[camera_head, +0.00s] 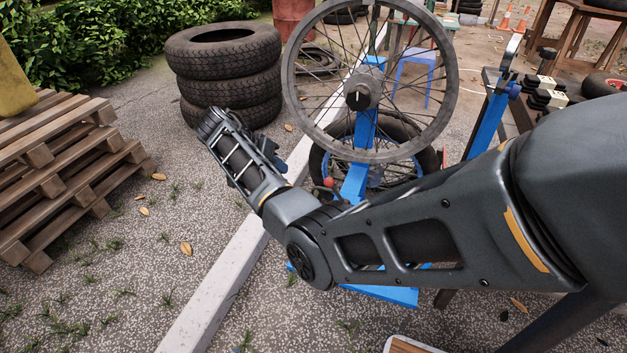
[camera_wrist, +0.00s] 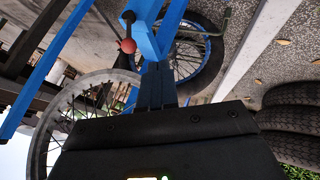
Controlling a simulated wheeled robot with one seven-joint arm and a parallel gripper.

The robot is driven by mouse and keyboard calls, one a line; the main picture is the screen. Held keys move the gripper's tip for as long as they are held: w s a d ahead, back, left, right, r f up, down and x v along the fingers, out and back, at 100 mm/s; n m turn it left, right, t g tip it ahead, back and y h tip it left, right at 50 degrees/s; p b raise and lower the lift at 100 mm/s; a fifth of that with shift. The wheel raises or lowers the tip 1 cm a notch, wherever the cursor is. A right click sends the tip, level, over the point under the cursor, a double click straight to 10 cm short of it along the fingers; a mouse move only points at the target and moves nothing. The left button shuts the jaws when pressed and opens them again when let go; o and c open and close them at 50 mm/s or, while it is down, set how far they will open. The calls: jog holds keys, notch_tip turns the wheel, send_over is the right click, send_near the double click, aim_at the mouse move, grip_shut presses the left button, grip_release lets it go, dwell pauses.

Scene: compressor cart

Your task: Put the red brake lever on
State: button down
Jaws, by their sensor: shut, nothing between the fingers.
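The brake lever has a red ball knob (camera_head: 329,182) and sits low on the blue wheel stand (camera_head: 363,140), below the spoked wheel. In the wrist view the red knob (camera_wrist: 128,46) is at the upper left of my fingers, with a dark rod on it beside the blue stand (camera_wrist: 146,30). My gripper (camera_wrist: 155,70) is shut and empty, its fingers pointing toward the stand and apart from the knob as far as I can see. In the head view my arm crosses in front of the stand's lower part, and the fingertips are not clear there. Which position the lever is in I cannot tell.
A bare spoked wheel (camera_head: 437,110) is mounted on the stand, with a tyred wheel (camera_head: 421,158) behind. Stacked tyres (camera_head: 228,98) stand at the back left, pallets (camera_head: 52,190) at the left. A pale kerb (camera_head: 235,262) crosses the ground. Paving between pallets and kerb is open.

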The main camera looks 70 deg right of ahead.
jog(key=shift+f, duration=0.1)
jog(key=s+d+f+b, duration=0.1)
jog(key=s+d+f, duration=0.5)
jog(key=s, duration=0.1)
jog(key=shift+s+d+f, duration=0.15)
jog(key=shift+s+f, duration=0.1)
jog(key=shift+f, duration=0.15)
dwell(0.4)
jog(key=s+r+t+p, duration=0.1)
jog(key=s+r+p, duration=0.1)
jog(key=p, duration=0.1)
jog(key=shift+m+t+p, duration=0.3)
jog(key=shift+t+p, duration=0.05)
jog(key=shift+t, duration=0.05)
jog(key=m+t+p, duration=0.2)
jog(key=t+p, duration=0.5)
jog(key=p, duration=0.1)
send_near(325, 180)
jog(key=s+d+f, duration=0.4)
jog(key=s+d, duration=0.1)
jog(key=shift+s+f+y+p, duration=0.25)
jog(key=shift+s, duration=0.5)
jog(key=shift+s+f+y+p, duration=0.2)
jog(key=shift+s+f+y, duration=0.05)
jog(key=shift+s, duration=0.45)
